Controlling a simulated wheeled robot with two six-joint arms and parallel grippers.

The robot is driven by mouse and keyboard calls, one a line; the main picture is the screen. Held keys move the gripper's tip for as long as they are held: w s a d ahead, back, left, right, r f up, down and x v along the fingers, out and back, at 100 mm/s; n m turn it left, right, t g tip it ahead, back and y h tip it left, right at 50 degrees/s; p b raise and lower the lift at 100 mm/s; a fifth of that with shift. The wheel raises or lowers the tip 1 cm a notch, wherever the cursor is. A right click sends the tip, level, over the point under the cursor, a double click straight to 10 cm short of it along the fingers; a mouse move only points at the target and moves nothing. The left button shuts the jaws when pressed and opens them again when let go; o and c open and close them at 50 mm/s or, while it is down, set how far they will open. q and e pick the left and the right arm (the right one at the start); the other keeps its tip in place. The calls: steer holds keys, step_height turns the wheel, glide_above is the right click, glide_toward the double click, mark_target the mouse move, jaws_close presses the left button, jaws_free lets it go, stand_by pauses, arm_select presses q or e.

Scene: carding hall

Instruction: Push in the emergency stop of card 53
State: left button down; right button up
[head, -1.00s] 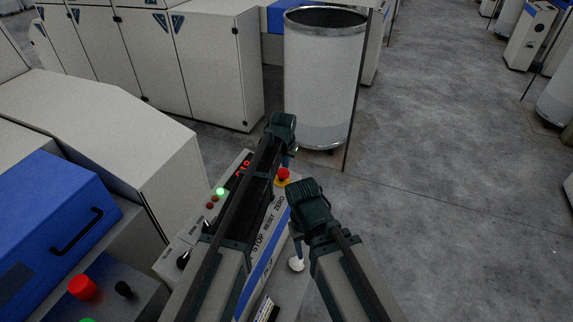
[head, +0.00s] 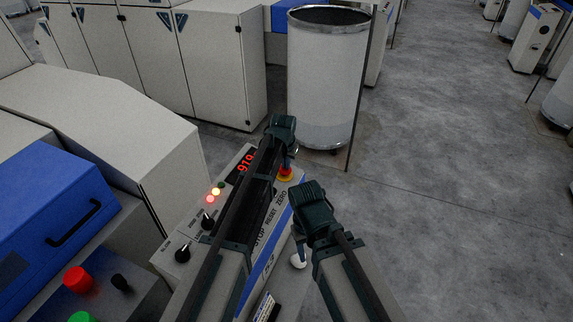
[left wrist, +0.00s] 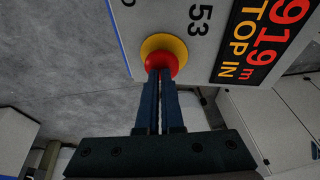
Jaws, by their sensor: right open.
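The emergency stop, a red button on a yellow ring, sits on the far end of the control panel (head: 231,190) in the head view (head: 285,174). It also shows in the left wrist view (left wrist: 162,54), beside the printed number 53 (left wrist: 201,20). My left gripper (head: 287,162) has its blue fingers together and empty. In the left wrist view its fingertips (left wrist: 160,74) appear to touch the red button and cover part of it. My right gripper (head: 298,238) is open, beside the panel's right edge; its fingers are mostly hidden.
The display (head: 246,162) reads 919, with "TOP IN" legible below in the wrist view. A red and a yellow lamp (head: 215,191) are lit. Another red button (head: 78,279) is on a nearer panel at left. A tall white can (head: 325,85) stands behind.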

arm_select(q)
steer(key=shift+s+a+f, duration=0.1)
steer(key=shift+s, duration=0.1)
steer(key=shift+w+r+p, duration=0.1)
steer(key=shift+r+p, duration=0.55)
steer(key=shift+p, duration=0.25)
steer(key=p+v, duration=1.2)
steer(key=shift+w+d+r, duration=0.25)
steer(key=shift+d+r, duration=0.25)
steer(key=shift+d, duration=0.15)
steer(key=shift+f, duration=0.1)
